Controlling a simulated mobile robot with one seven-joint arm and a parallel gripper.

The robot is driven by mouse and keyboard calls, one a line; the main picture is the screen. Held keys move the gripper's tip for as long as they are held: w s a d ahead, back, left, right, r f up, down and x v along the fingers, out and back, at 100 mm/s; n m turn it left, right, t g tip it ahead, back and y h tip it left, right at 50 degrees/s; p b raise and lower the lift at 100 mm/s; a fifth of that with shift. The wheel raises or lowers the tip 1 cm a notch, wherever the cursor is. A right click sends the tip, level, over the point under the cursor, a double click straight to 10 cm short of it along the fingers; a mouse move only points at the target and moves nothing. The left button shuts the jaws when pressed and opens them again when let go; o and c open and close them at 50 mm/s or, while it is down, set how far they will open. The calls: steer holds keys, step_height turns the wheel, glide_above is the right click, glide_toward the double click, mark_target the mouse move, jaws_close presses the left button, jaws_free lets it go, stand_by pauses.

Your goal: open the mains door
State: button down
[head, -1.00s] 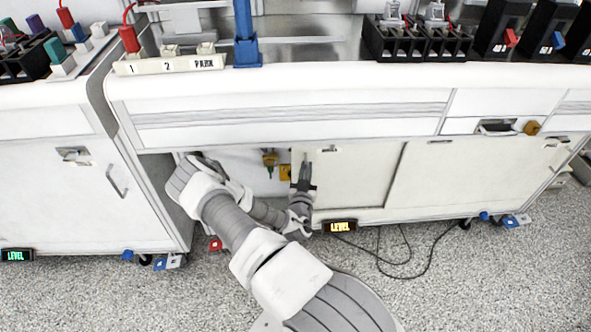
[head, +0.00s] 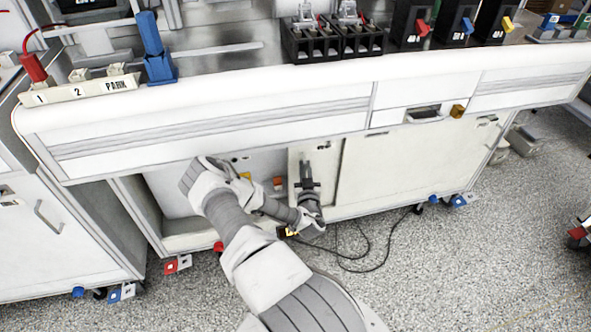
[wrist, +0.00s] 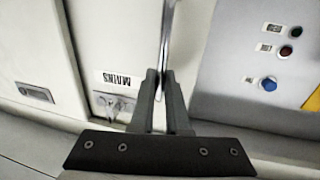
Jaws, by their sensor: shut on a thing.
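The mains door (head: 329,160) is a pale sliding panel under the bench. Part of it shows beside the right-hand panel, and the cabinet is open to its left. In the wrist view a MAINS label (wrist: 122,80) is on the door, left of my fingers.
The right-hand panel (head: 405,165) stands beside the door. Inside the opening is a grey panel with buttons and a blue knob (wrist: 268,84). The bench front (head: 200,112) overhangs my arm. A black cable (head: 365,250) lies on the floor.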

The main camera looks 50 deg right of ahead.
steer(key=shift+s+d+f, duration=0.1)
steer(key=shift+s+d, duration=0.1)
steer(key=c, duration=0.9)
jaws_free()
steer(key=shift+w, duration=0.1)
steer(key=shift+a, duration=0.1)
